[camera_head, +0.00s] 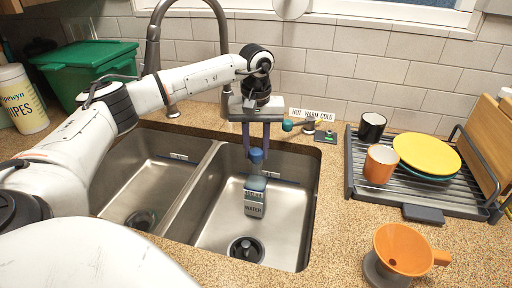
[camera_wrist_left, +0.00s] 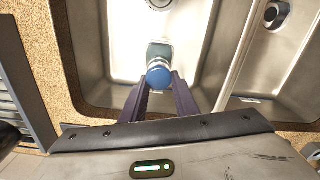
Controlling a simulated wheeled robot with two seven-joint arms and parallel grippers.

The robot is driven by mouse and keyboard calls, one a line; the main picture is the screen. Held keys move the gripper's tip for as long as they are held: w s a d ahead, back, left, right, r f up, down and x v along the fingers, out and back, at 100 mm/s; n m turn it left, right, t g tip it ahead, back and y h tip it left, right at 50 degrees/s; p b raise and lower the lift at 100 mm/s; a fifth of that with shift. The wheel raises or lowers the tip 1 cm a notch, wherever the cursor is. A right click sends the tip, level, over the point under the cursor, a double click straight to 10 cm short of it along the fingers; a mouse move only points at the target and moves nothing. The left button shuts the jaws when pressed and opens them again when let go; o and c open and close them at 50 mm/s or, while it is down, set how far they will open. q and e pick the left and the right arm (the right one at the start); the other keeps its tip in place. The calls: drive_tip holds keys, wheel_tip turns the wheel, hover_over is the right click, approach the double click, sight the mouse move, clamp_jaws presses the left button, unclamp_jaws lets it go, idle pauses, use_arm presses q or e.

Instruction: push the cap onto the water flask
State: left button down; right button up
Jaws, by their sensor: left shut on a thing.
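The blue cap (camera_head: 256,156) is between the fingertips of my left gripper (camera_head: 257,149), which is shut on it. In the left wrist view the cap (camera_wrist_left: 159,75) sits between the two dark fingers (camera_wrist_left: 161,82). Part of the flask (camera_wrist_left: 159,50) shows behind the cap in the wrist view. My right gripper is not in view.
The sink divider (camera_head: 190,190) is left of the flask, and the faucet (camera_head: 153,50) rises behind. A dish rack (camera_head: 425,188) with cups and plates stands right. An orange funnel (camera_head: 402,248) is at front right. A green bin (camera_head: 90,68) and wipes tub (camera_head: 22,100) stand left.

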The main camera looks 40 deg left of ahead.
use_arm(q)
drive_tip(key=shift+f, duration=0.3)
drive_tip(key=c, duration=1.3)
unclamp_jaws()
drive_tip(key=shift+r, duration=0.1)
drive_tip(key=shift+r+p, duration=0.9)
drive_tip(key=shift+r, duration=2.1)
